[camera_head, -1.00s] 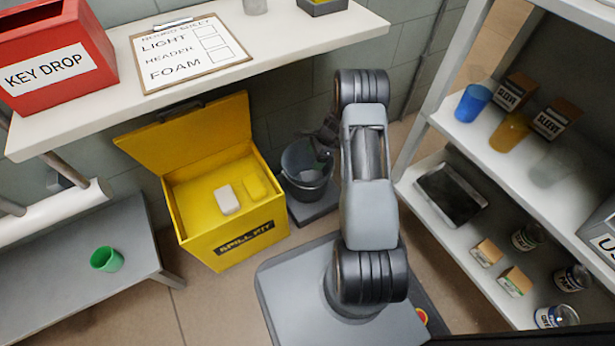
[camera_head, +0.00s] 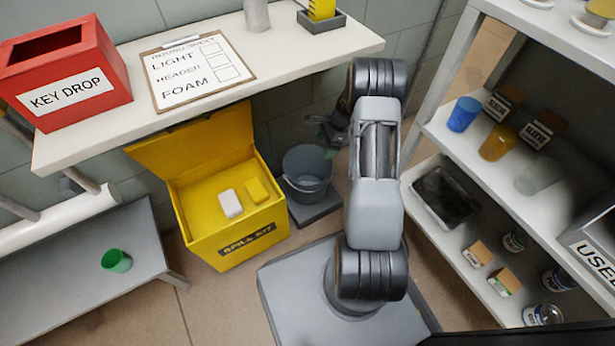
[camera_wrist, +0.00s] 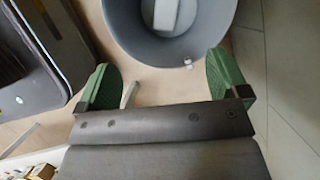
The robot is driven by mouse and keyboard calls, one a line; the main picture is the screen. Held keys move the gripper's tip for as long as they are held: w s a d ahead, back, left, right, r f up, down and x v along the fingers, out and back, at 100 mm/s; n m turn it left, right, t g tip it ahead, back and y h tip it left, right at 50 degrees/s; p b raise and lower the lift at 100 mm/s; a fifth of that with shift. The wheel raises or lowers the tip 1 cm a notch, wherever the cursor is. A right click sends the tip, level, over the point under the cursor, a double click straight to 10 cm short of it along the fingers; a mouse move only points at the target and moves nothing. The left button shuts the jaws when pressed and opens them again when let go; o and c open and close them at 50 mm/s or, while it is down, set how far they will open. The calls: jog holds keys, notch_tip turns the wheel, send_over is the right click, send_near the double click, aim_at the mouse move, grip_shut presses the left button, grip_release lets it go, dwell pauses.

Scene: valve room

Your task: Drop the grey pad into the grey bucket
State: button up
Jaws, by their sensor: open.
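The grey bucket (camera_head: 307,180) stands on a low grey base beside the yellow spill-kit box. In the wrist view the bucket (camera_wrist: 172,52) is just ahead of my gripper. A pale grey block, which looks like the grey pad (camera_wrist: 166,14), lies inside it, cut off by the picture's top edge. My gripper (camera_wrist: 165,82) is open, its green-tipped fingers wide apart with nothing between them. In the head view my gripper (camera_head: 325,132) is small and dark, above the bucket's back right rim.
Shelving (camera_head: 470,150) with cups and cans stands at right.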

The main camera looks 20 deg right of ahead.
jog(key=shift+p+v, duration=0.5)
jog(key=shift+v, duration=1.4)
